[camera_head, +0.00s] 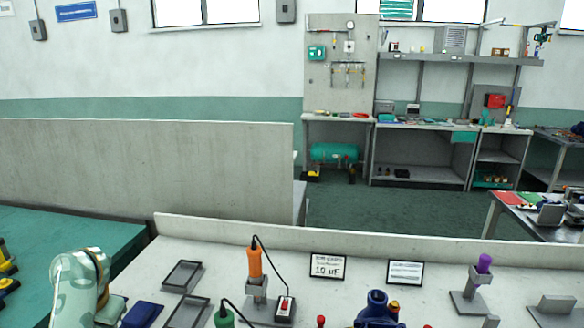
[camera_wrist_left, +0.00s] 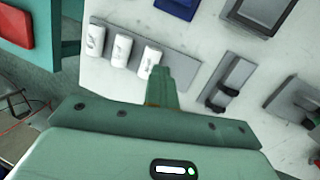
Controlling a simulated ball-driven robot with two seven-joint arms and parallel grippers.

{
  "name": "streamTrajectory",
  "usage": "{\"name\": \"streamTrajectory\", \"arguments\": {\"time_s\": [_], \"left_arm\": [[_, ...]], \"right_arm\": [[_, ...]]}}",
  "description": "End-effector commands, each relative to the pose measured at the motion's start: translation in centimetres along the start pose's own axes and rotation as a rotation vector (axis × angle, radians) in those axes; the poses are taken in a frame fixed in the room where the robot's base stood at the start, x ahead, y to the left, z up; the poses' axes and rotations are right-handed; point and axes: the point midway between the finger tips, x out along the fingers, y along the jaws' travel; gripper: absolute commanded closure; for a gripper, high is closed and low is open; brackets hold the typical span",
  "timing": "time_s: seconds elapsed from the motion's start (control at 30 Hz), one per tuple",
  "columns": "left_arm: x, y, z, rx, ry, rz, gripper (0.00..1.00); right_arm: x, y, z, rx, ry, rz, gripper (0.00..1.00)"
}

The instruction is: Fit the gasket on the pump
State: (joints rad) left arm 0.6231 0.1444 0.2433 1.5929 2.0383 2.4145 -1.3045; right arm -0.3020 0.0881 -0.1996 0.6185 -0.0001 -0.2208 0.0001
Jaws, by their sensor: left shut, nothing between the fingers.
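A dark blue body (camera_head: 378,312) with an orange-red knob is cut off by the bottom edge of the head view; it looks like the pump. I cannot make out a gasket in either view. My left gripper (camera_wrist_left: 160,78) is shut and empty in the left wrist view, over the light bench top. Its fingertips are close to a grey strip with several white cylinders (camera_wrist_left: 122,50); I cannot tell whether they touch. In the head view only part of my left arm shows at lower left. My right gripper is in neither view.
Dark trays (camera_head: 182,276) and a blue box (camera_head: 141,315) lie at the bench's left. An orange tool (camera_head: 255,264) stands in a holder with a cable. A purple-handled tool (camera_head: 484,264) stands at right. Signs (camera_head: 327,267) lean along the raised back edge (camera_head: 400,239).

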Motion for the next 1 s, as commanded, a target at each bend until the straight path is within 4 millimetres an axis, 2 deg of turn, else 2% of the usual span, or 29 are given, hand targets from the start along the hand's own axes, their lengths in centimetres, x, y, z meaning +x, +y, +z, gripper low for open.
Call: {"name": "streamTrajectory", "arguments": {"time_s": [0.1,0.2,0.53,0.67,0.87,1.0], "left_arm": [[-0.2,1.7,-0.3,-0.011,0.003,0.032,1.0],[-0.3,2.6,-0.4,-0.016,0.006,0.048,1.0],[-0.3,3.0,-0.5,-0.019,0.006,0.055,1.0],[-0.5,3.1,-0.4,-0.019,0.006,0.055,1.0],[-2.0,3.9,0.1,-0.018,0.009,0.063,1.0],[-4.2,5.0,0.9,-0.018,0.012,0.07,1.0]], "right_arm": [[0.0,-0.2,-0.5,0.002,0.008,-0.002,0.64],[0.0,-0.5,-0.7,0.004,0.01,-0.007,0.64],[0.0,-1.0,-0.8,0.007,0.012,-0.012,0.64],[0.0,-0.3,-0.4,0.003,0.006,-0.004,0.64],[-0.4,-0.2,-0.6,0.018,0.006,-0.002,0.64],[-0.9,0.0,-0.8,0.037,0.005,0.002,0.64]]}}
